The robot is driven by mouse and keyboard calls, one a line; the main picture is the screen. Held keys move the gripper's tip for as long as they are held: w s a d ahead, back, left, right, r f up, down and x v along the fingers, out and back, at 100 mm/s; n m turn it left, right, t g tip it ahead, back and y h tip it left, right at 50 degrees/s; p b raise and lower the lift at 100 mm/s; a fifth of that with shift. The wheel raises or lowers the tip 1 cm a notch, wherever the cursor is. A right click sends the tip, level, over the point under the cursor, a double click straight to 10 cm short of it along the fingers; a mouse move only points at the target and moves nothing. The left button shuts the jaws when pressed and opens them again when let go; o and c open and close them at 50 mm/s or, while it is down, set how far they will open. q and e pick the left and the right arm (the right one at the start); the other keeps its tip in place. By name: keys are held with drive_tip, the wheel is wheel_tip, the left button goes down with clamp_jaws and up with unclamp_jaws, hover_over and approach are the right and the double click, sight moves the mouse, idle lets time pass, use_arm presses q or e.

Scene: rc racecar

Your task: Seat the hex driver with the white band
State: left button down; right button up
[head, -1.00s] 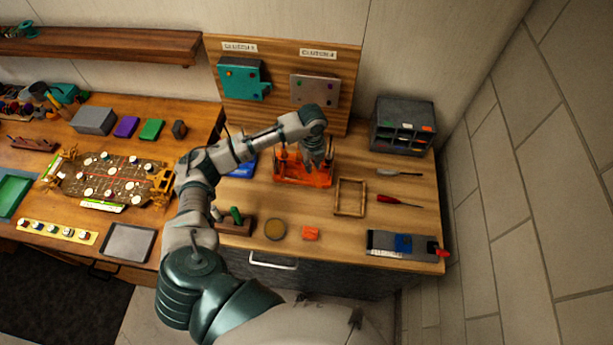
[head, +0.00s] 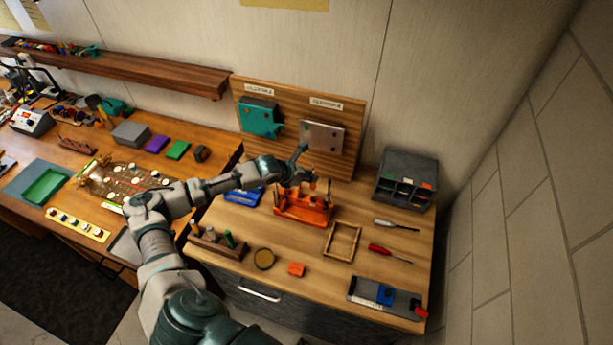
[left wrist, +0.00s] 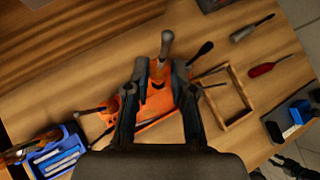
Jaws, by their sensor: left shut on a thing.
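An orange tool rack (head: 303,210) stands on the wooden bench and holds upright tools; it also shows in the left wrist view (left wrist: 110,125). My left gripper (left wrist: 157,72) is at the rack, its two fingers on either side of a slim tool. In the head view the gripper (head: 290,178) is small and partly merges with the rack's tools. A grey-handled driver (left wrist: 167,42) shows just past the fingertips, and a dark-handled one (left wrist: 203,50) leans to its right. I cannot make out a white band on any tool. My right gripper is not in view.
A wooden frame (head: 342,240) lies right of the rack, with a grey-handled tool (head: 397,226) and a red screwdriver (head: 390,253) beyond. A blue tray (head: 243,196) sits left.

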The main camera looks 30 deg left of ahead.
sight(312, 186)
use_arm(q)
wheel_tip(312, 186, down, 5)
drive_tip(key=shift+f+b, duration=0.2)
drive_tip(key=shift+b, duration=0.85)
drive_tip(key=shift+f, duration=0.1)
drive_tip(key=shift+d, duration=0.65)
drive_tip(key=shift+a, duration=0.25)
drive_tip(key=shift+a+p, duration=0.3)
drive_tip(key=shift+a, duration=0.1)
drive_tip(key=shift+d, duration=0.25)
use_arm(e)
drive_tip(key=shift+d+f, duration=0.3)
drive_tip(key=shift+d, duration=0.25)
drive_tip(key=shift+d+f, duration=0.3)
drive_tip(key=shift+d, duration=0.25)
